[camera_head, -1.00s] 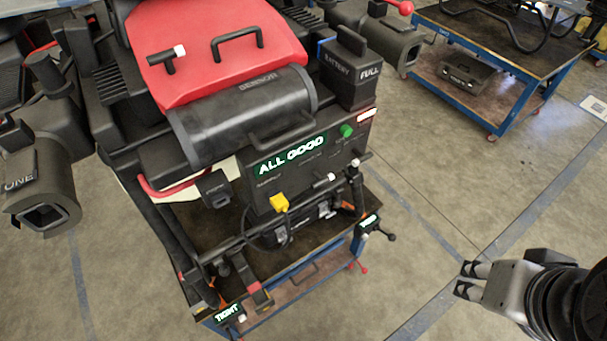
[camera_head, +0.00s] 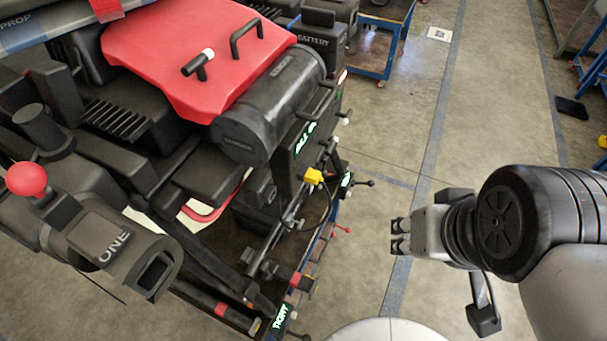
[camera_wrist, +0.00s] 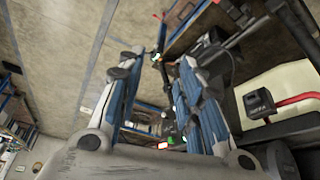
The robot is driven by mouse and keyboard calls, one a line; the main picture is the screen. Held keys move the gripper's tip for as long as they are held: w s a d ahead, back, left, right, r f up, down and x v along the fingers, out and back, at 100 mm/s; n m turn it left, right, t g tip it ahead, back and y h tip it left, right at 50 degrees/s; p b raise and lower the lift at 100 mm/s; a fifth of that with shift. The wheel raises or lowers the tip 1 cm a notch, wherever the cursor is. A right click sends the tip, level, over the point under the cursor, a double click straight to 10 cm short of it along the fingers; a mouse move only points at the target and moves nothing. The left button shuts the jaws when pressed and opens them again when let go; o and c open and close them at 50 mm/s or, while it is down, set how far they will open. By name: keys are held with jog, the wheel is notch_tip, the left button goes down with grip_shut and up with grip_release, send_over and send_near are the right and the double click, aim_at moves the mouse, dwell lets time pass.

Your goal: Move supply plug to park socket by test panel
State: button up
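The yellow supply plug (camera_head: 313,176) sits at the front of the dark test panel (camera_head: 298,165), below its green-lit screen (camera_head: 305,138). A dark cable hangs from the plug. A small black box (camera_head: 262,187) is left of the panel; its label is unreadable now, so I cannot tell whether it is the park socket. My gripper (camera_head: 397,235) is right of the plug, apart from it, over the floor. In the wrist view my gripper (camera_wrist: 160,75) has its fingers apart with nothing held between them.
The drone's red cover (camera_head: 190,55) and black tank (camera_head: 268,105) rise left of the panel. An arm end marked ONE (camera_head: 112,240) juts out at lower left. A lit TIGHT sign (camera_head: 279,319) is at the cart's near corner.

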jog(key=shift+o, duration=1.2)
jog(key=shift+a+f, duration=0.1)
jog(key=shift+f, duration=0.1)
jog(key=w+a+f+m+g+y+b, duration=0.25)
jog(key=a+f+m+g+y, duration=0.65)
jog(key=m, duration=1)
jog(key=w+d+f+m+t+y, duration=0.1)
jog(key=w+f+m+t+y, duration=0.1)
jog(key=w+m+t+y, duration=0.2)
jog(key=w+d+f+m+t+y, duration=0.2)
jog(key=w+m+t, duration=0.4)
jog(key=m, duration=1.1)
jog(key=w+f+y, duration=0.1)
jog(key=w+y, duration=0.1)
jog(key=w, duration=0.2)
jog(key=shift+w+f+t+b, duration=0.2)
jog(key=shift+w+t+b, duration=0.1)
jog(key=shift+w, duration=0.05)
